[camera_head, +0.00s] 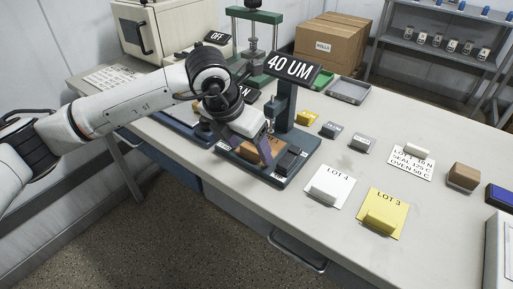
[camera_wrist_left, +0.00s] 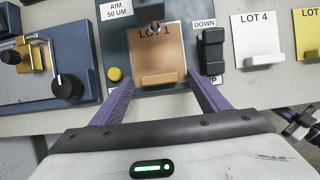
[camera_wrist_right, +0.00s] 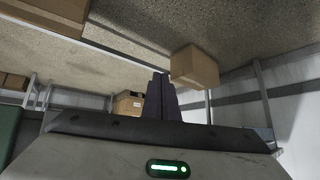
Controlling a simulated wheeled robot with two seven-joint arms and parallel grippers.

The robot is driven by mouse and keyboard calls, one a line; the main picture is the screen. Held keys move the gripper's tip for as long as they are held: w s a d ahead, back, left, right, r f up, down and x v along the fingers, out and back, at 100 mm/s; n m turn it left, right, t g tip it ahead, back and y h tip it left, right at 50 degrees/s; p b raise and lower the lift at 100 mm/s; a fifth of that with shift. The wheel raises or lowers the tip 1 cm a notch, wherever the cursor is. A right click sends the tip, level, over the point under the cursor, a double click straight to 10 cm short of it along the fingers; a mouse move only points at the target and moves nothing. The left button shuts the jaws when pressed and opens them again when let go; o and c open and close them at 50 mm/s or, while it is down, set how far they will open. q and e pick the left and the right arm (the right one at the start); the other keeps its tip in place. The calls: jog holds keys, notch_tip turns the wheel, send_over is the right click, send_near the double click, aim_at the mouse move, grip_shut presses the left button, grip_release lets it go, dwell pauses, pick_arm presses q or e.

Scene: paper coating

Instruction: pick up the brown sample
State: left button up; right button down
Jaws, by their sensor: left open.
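The brown sample, a flat brown card marked LOT 1 with a raised brown grip block at its near edge, lies on the dark base of the gauge (camera_head: 281,178) under the 40 UM display. The sample (camera_head: 268,150) is partly hidden by my left gripper in the head view, and shows clearly in the left wrist view (camera_wrist_left: 158,52). My left gripper (camera_wrist_left: 165,82) is open, its purple fingers apart on either side of the grip block, with nothing held. My right gripper (camera_wrist_right: 160,82) shows only in the right wrist view, its fingers together and empty.
A black DOWN/UP switch (camera_wrist_left: 213,48) stands close to the right finger, and a yellow button (camera_wrist_left: 114,74) near the left one. The white LOT 4 card (camera_head: 329,191) and yellow LOT 3 card (camera_head: 383,214) lie to the right. The gauge column (camera_head: 285,108) rises behind.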

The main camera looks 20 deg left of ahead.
pick_arm(q)
jog(key=c, duration=1.1)
pick_arm(e)
jog(key=shift+d, duration=0.1)
pick_arm(q)
jog(key=shift+r, duration=0.1)
pick_arm(e)
jog(key=shift+f, duration=0.1)
